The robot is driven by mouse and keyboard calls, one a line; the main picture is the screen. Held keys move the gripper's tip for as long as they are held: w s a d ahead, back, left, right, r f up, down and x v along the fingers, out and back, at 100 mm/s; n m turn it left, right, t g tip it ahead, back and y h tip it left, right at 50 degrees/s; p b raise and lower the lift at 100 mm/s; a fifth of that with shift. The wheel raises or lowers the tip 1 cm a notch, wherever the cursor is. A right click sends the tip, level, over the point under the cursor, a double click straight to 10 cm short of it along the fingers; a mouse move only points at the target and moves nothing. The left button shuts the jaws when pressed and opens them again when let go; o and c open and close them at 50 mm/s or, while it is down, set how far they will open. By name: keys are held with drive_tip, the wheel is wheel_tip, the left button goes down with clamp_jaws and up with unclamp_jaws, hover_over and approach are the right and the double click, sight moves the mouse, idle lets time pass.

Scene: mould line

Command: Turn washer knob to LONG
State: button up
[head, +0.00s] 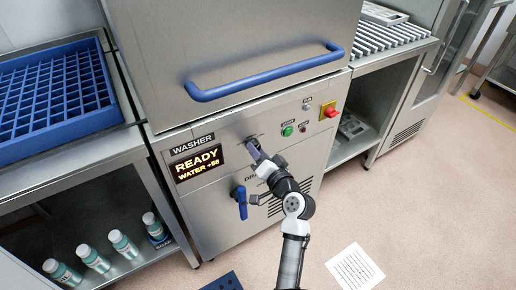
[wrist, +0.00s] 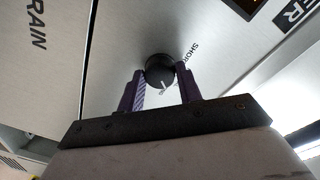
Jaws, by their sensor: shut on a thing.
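The washer (head: 300,110) is a steel cabinet with a display reading READY and WATER +58. My gripper (head: 254,145) is at its front panel, right of the display. In the wrist view the round black washer knob (wrist: 159,67) sits between the two purple fingers of my gripper (wrist: 161,82), which are shut on it. A white pointer mark shows on the knob's lower edge in that view. A SHORT label (wrist: 190,62) lies to its right, partly covered. Other lettering below the knob is partly hidden by a finger, and I cannot read it fully.
A blue lever (head: 240,202) is below my gripper near the drain label. A green button (head: 287,131) and a red emergency knob (head: 328,111) are to the right. A blue door handle (head: 265,78) crosses above. A blue rack (head: 55,95) stands left.

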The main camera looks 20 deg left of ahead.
drive_tip(key=shift+m+p, duration=0.65)
drive_tip(key=shift+m, duration=0.45)
drive_tip(key=o, duration=1)
drive_tip(key=b+v, duration=0.2)
drive_tip(key=v, duration=1.1)
drive_tip(key=shift+s+d+b, duration=0.2)
drive_tip(key=shift+d+b, duration=0.15)
drive_tip(key=shift+b, duration=0.05)
drive_tip(key=shift+d, duration=0.15)
